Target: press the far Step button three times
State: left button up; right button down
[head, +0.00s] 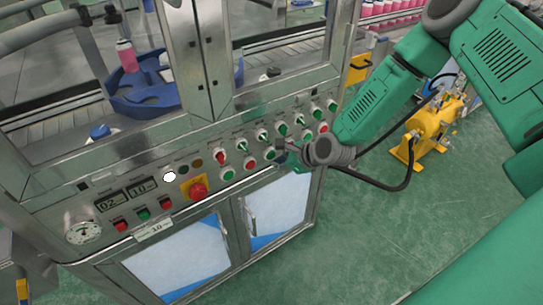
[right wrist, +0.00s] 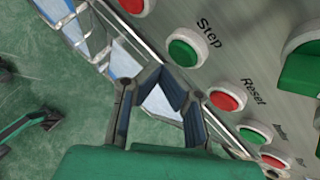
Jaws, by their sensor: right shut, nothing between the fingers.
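A green Step button (right wrist: 186,50) with its printed label sits on the grey panel in the right wrist view. A red Reset button (right wrist: 227,99) is beside it. My right gripper (head: 291,159) is shut and empty, close to the lower button row of the control panel (head: 150,185) in the head view. In the right wrist view its fingers (right wrist: 163,82) lie just below and left of the Step button, and no contact shows. In the head view the gripper hides part of the lower row, and the labels there are too small to read. My left gripper is out of view.
Upper-row switches stand out from the panel near my right gripper. A red emergency knob (head: 198,190) is farther left. A yellow machine (head: 430,128) stands on the green floor at right. The floor in front of the cabinet doors (head: 276,207) is clear.

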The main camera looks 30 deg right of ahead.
jog(key=shift+w+r, duration=0.1)
jog(key=shift+w, duration=0.25)
jog(key=shift+w+b, duration=0.4)
dwell(0.5)
jog(key=shift+s, duration=0.85)
jog(key=s+p, duration=0.1)
jog(key=s, duration=0.4)
jog(key=shift+d, duration=0.2)
dwell(1.0)
